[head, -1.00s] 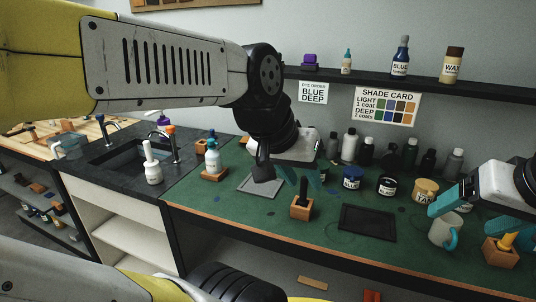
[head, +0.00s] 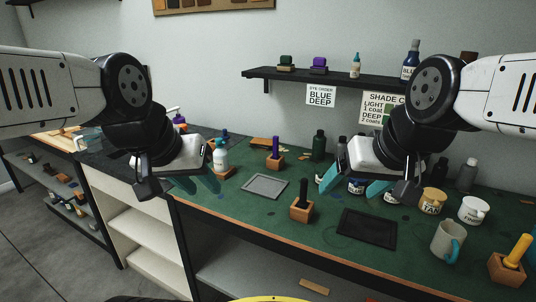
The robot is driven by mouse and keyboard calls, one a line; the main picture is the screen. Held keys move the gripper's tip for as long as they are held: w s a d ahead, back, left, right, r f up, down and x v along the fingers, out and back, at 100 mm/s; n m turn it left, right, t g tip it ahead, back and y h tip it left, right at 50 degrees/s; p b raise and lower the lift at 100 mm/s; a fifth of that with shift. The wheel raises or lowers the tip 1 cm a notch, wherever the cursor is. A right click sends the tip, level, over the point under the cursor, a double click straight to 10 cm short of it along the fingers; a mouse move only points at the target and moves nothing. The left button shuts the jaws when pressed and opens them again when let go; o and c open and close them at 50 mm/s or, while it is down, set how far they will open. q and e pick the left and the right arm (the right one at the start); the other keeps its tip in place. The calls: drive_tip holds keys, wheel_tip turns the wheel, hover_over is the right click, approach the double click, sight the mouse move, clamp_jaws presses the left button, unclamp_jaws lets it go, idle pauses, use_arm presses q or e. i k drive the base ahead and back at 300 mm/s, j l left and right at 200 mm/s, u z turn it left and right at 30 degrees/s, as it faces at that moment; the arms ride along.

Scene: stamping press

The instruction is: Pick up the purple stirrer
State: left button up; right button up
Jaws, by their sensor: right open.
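The purple stirrer (head: 275,146) stands upright in a small wooden block (head: 275,163) on the green bench top, behind the grey tray. Nothing covers it. My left gripper (head: 198,186) is left of it, over the bench's left part near the white-bodied bottle. Its teal fingers look apart, with nothing between them. My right gripper (head: 353,187) is right of the stirrer, over the bench in front of the dark bottles. Its teal fingers are spread and empty. Neither gripper touches the stirrer.
A black stirrer (head: 303,193) in a wooden block stands nearer the front edge. The grey tray (head: 265,187) and a black mat (head: 367,228) lie flat. A mug (head: 447,241), jars and a yellow stirrer (head: 517,250) are at right. A shelf (head: 325,79) hangs above.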

sight(276, 155)
drive_tip(key=z, duration=1.1)
drive_tip(key=u, duration=1.1)
drive_tip(key=i+j+z, duration=0.1)
drive_tip(key=i+z, duration=0.15)
drive_tip(key=z, duration=0.25)
drive_tip(key=i+j+z, duration=0.2)
drive_tip(key=z, duration=0.25)
